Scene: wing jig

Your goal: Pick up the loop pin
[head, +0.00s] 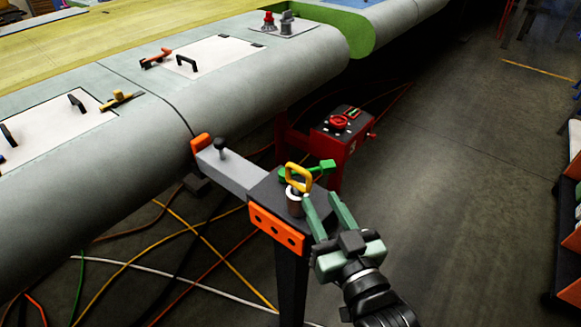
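The loop pin has a yellow loop handle (299,176) and stands upright in a pale collar (295,203) on top of the dark jig post (268,190). My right gripper (322,198), with green fingers, comes in from the lower right. Its two fingers are parted with nothing between them. Their tips are close to the right of the pin in the picture; I cannot tell the exact gap in depth. The pin's lower shaft is hidden in the collar. My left gripper is not in view.
A green clamp handle (322,168) lies just behind the pin. An orange plate (276,228) fronts the post, and a grey bar (224,172) runs to the wing (90,180). A red box (338,135) stands behind. Cables cross the floor at left. The floor at right is open.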

